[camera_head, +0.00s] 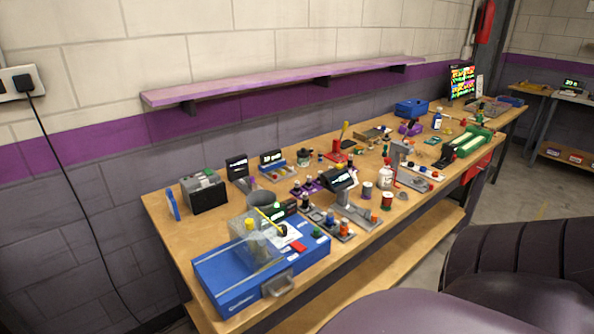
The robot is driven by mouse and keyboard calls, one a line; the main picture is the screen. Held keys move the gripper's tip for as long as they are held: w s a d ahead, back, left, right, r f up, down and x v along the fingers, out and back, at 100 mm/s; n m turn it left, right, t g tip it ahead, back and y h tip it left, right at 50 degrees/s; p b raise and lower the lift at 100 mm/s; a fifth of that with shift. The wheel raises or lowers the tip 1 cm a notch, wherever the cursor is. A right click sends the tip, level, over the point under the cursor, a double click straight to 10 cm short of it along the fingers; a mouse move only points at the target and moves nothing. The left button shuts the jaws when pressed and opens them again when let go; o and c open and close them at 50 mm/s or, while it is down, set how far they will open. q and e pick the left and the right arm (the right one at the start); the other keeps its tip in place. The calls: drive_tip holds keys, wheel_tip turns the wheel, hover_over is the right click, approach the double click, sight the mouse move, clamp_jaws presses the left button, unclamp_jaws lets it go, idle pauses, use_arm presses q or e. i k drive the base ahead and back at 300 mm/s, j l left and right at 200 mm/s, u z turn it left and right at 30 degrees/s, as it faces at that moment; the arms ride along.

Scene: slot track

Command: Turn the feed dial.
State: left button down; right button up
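No part that I can surely name as the feed dial stands out at this distance. A dark round knob (283,230) sits on a white plate on top of a blue case (232,284) at the near left end of the workbench (155,205). A clear cover (262,252) stands beside that plate, and a yellow stick crosses near it. Small control panels with coloured knobs (340,225) stand just behind the case. Neither of my grippers shows in the head view.
The wooden bench is crowded along its length. A dark battery-like box (205,192) stands at the back left, a green device (465,142) at the far right. A purple shelf (290,80) hangs on the wall above. Dark rounded shapes fill the lower right.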

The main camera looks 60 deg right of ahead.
sight(283, 228)
drive_tip(key=k+l, duration=0.1)
drive_tip(key=l, duration=0.3)
drive_tip(key=k+l, duration=0.1)
drive_tip(key=l, duration=0.35)
drive_tip(key=k+l, duration=0.15)
drive_tip(key=l, duration=0.25)
drive_tip(key=k+l, duration=0.1)
drive_tip(key=l, duration=0.35)
